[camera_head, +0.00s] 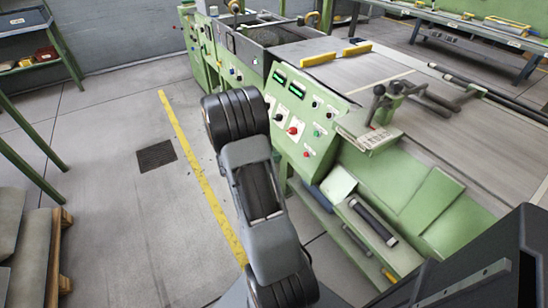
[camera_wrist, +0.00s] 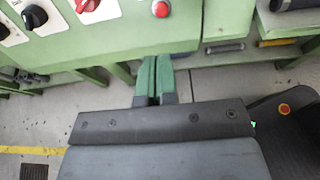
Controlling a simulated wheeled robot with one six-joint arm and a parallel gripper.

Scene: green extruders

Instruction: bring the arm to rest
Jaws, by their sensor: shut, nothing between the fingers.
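My gripper (camera_wrist: 155,64) shows in the wrist view as two green fingers side by side. They are shut with nothing between them. Their tips point at the lower edge of the green machine panel (camera_wrist: 115,42), below a red button (camera_wrist: 161,9). I cannot tell whether the tips touch the panel. In the head view my arm (camera_head: 262,200) stands in front of the green machine (camera_head: 325,160), bent at its dark joints. The gripper does not show clearly there.
The machine's control panel has buttons and dials close to my arm. A shelf under it holds a dark roller (camera_head: 373,222). Grey floor with a yellow line (camera_head: 200,178) and a drain grate (camera_head: 156,155) lies open to the left. A wooden pallet (camera_head: 57,245) stands at far left.

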